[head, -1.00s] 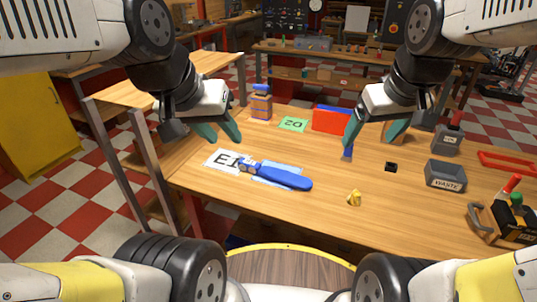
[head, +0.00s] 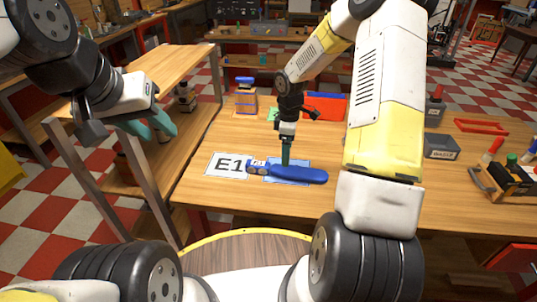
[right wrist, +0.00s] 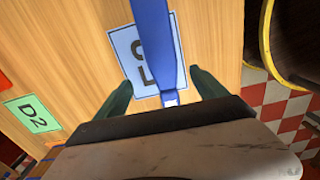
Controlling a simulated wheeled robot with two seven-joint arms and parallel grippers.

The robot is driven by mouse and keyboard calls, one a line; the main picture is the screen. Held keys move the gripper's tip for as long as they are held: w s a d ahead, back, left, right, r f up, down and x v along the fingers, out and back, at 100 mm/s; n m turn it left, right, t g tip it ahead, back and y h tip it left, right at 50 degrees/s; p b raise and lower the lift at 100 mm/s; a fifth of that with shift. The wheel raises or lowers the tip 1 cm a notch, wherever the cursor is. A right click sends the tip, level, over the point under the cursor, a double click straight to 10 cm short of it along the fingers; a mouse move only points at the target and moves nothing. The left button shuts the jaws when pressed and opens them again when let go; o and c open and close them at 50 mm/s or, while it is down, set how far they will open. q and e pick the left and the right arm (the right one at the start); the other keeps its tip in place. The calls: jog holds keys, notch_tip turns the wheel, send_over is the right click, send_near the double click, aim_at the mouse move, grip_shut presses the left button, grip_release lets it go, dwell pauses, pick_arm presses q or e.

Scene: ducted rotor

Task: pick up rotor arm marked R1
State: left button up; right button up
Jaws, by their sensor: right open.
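A blue rotor arm (head: 305,175) lies flat on the table, on a light blue card. Its blue body also shows in the right wrist view (right wrist: 153,35). I cannot read a marking on it. My right gripper (head: 285,163) points down over the rotor arm. In the right wrist view my right gripper (right wrist: 160,76) is open, with one green finger on each side of the blue body and gaps between. My left gripper (head: 150,128) is open and empty, off to the left, away from the rotor arm.
A white card marked E1 (head: 225,165) lies left of the rotor arm. A green card marked D2 (right wrist: 32,119) is farther back. A red bin (head: 325,106), a grey box (head: 440,147) and a tool caddy (head: 497,184) also stand on the table.

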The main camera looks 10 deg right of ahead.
aim_at(288, 169)
jog(key=f, duration=0.7)
jog(key=shift+s+d+f, duration=0.3)
jog(key=shift+s, duration=0.1)
jog(key=c, duration=1.7)
grip_shut()
jog(key=shift+r, duration=0.15)
